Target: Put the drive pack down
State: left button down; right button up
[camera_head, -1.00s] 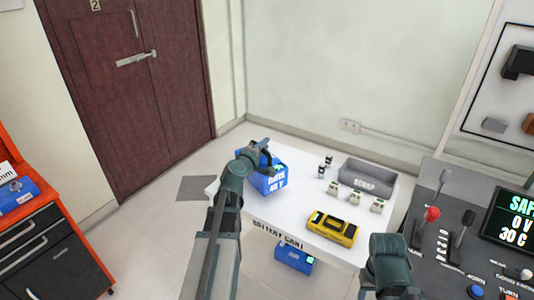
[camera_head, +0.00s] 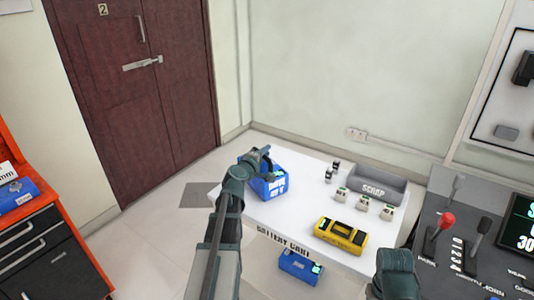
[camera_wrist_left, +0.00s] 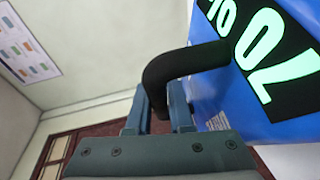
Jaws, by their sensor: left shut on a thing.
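The drive pack, a blue box (camera_head: 270,186) with white lettering, is at the left part of the white battery cart top (camera_head: 300,210) in the head view. My left gripper (camera_head: 264,160) is above it, shut on its black handle. In the left wrist view, the two fingers (camera_wrist_left: 160,105) close around the black handle (camera_wrist_left: 185,65), and the blue side of the pack (camera_wrist_left: 215,100) fills the right. I cannot tell whether the pack's underside touches the cart. Part of my right arm shows at the lower right; its gripper is out of view.
A yellow pack (camera_head: 341,234), several small pale parts (camera_head: 364,203), two small dark cylinders (camera_head: 330,173) and a grey scrap bin (camera_head: 375,184) stand on the cart. Another blue pack (camera_head: 300,267) is lower, by the cart's front. A lever console (camera_head: 450,240) is at right.

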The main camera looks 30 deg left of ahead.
pick_arm(q)
jog(key=c, duration=0.8)
grip_release()
jog(key=shift+s+r, duration=0.1)
jog(key=shift+r, duration=0.15)
jog(key=s+d+r+p, duration=0.1)
jog(key=s+p, duration=0.1)
jog(key=s, duration=0.9)
jog(key=shift+s+r, duration=0.35)
jog(key=shift+r, duration=0.05)
jog(key=shift+d, duration=0.1)
